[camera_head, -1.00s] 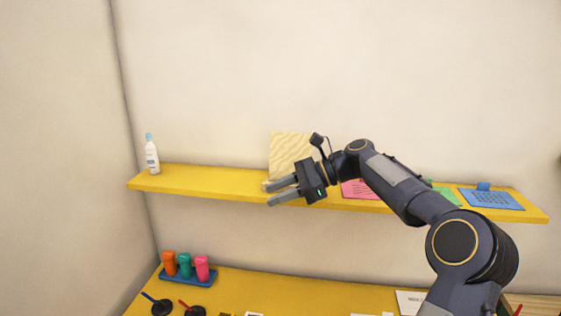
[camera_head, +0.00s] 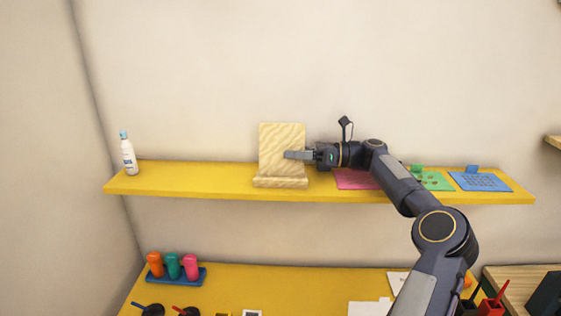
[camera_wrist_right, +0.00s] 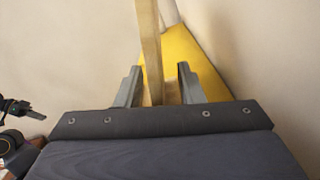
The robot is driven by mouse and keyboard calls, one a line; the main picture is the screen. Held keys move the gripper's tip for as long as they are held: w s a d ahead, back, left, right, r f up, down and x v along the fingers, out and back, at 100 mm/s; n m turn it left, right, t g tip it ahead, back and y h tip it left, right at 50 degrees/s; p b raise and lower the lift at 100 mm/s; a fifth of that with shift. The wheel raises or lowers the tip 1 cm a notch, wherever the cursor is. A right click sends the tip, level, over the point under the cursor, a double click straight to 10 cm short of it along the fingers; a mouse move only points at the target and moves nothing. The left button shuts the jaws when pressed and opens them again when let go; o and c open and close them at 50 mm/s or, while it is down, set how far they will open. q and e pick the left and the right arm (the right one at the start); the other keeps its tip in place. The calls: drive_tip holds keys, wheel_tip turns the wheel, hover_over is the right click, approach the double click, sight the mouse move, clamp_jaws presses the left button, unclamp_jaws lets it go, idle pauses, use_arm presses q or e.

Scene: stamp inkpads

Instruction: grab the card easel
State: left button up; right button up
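The card easel (camera_head: 282,138) is a pale wooden board with a ledge at its foot. It stands upright on the yellow shelf, a little left of the picture's middle. My right gripper (camera_head: 288,155) reaches in from the right, its fingers level with the board's right half. In the right wrist view the easel (camera_wrist_right: 151,45) shows edge-on between the two fingers of the right gripper (camera_wrist_right: 160,68). The fingers are open, with a gap visible on the right side of the board. The left finger is close to it; contact cannot be told. My left gripper is not in the head view.
The yellow shelf (camera_head: 215,181) carries a white bottle (camera_head: 128,156) at the left. Pink (camera_head: 355,179), green (camera_head: 435,181) and blue (camera_head: 480,181) cards lie at the right, partly behind my arm. A holder with orange, teal and pink pieces (camera_head: 174,268) sits on the lower table.

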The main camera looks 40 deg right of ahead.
drive_tip(key=shift+w+a+r, duration=0.15)
drive_tip(key=shift+w+a, duration=0.25)
drive_tip(key=shift+a, duration=0.4)
drive_tip(key=shift+w, duration=0.1)
drive_tip(key=shift+c, duration=0.2)
clamp_jaws()
drive_tip(key=shift+r, duration=0.1)
